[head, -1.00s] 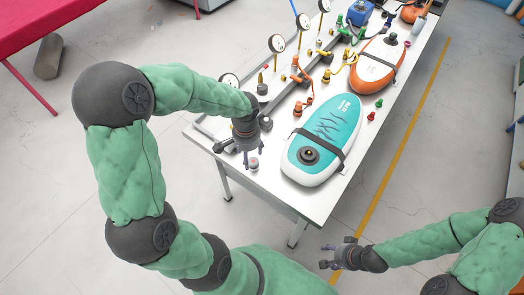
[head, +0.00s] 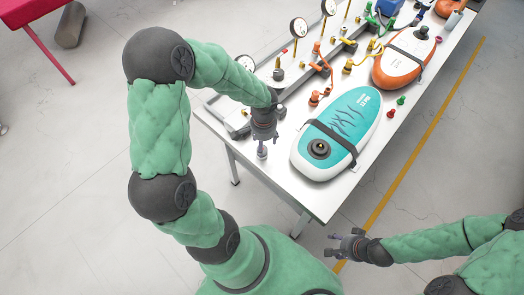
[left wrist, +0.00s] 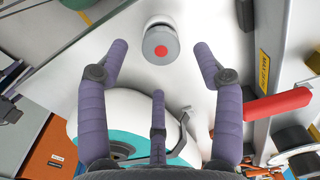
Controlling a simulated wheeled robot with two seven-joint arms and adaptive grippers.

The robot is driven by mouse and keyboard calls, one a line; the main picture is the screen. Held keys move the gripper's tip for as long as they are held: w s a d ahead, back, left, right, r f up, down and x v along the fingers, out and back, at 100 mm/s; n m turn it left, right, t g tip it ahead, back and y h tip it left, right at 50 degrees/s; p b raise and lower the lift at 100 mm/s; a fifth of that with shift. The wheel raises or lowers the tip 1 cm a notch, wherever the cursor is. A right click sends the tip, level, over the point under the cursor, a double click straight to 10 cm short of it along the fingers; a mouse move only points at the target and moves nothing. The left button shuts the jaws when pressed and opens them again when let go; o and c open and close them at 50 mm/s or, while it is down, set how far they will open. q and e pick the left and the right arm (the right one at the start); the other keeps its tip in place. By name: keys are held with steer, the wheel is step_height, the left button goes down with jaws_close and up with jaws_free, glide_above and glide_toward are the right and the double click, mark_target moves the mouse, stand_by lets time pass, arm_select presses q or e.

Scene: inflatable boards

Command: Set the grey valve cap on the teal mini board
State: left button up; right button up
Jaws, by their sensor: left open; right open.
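The grey valve cap (head: 262,153) stands on the near left part of the white table. In the left wrist view the cap (left wrist: 160,46) is a short grey cylinder with a red dot on top, just beyond the fingertips. My left gripper (head: 263,142) is open, pointing down close to the cap and partly covering it in the head view. The teal mini board (head: 345,115) lies to its right, teal and white with a black strap and a dark round valve (head: 319,149). My right gripper (head: 345,246) is open and empty, off the table's front side.
An orange board (head: 398,65) lies farther back. Red and green small caps (head: 391,113) sit right of the teal board. Gauges (head: 299,28) and orange and yellow fittings line the table's back left. The table's front corner is clear.

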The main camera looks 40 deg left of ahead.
arm_select(q)
step_height(320, 180, down, 4)
steer(key=shift+a+r+b, duration=0.1)
steer(key=shift+a+b, duration=0.05)
steer(key=shift+b, duration=0.35)
steer(key=c, duration=1.2)
arm_select(e)
steer(key=shift+f, duration=0.6)
arm_select(q)
steer(key=shift+r, duration=0.1)
